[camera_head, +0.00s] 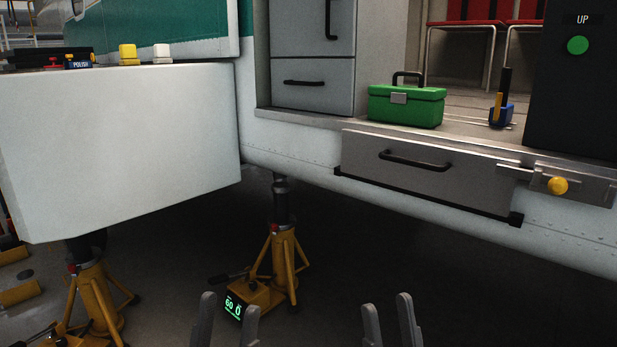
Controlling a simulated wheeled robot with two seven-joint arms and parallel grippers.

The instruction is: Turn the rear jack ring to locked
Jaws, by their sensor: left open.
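Two yellow tripod jacks stand under the helicopter. One jack (284,262) is under the fuselage, with a dark column, a side lever, a red knob and a small green-lit display (233,306) at its base. The other jack (92,290) is at the left under the white sponson. I cannot tell which is the rear one, and no ring or its lock marking is clear on either. My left gripper (230,304) is open and empty, in front of the display in the picture. My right gripper (387,304) is open and empty to its right.
The white sponson (120,140) and the fuselage side overhang the jacks. A closed drawer (430,170) with a yellow knob (557,186) beside it is at right. A green toolbox (405,105) sits on the cabin floor. The dark floor right of the fuselage jack looks clear.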

